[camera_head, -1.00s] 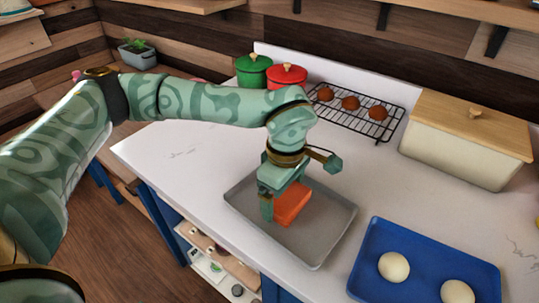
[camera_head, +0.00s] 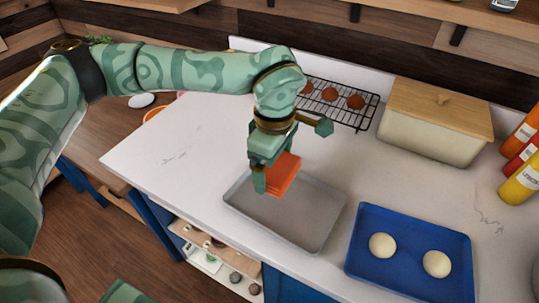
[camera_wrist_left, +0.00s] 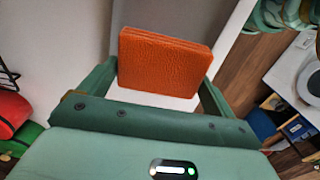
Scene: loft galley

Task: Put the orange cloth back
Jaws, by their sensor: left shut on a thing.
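The orange cloth (camera_head: 284,175) is a folded, block-like square held in my left gripper (camera_head: 268,182) above the grey tray. It also shows in the left wrist view (camera_wrist_left: 162,65), between the two fingers (camera_wrist_left: 160,88). My left gripper is shut on it. The shallow grey tray (camera_head: 310,222) lies on the white counter below and looks empty. In the head view the gripper hides part of the tray's left rim and part of the cloth. My right gripper is not in view.
A blue tray (camera_head: 409,284) with two pale dough balls sits right of the grey tray. Behind are a black rack (camera_head: 338,117) with brown buns and a cream bread box (camera_head: 432,135) with a wooden lid. Bottles (camera_head: 522,183) stand at far right. The counter's left part (camera_head: 180,140) is clear.

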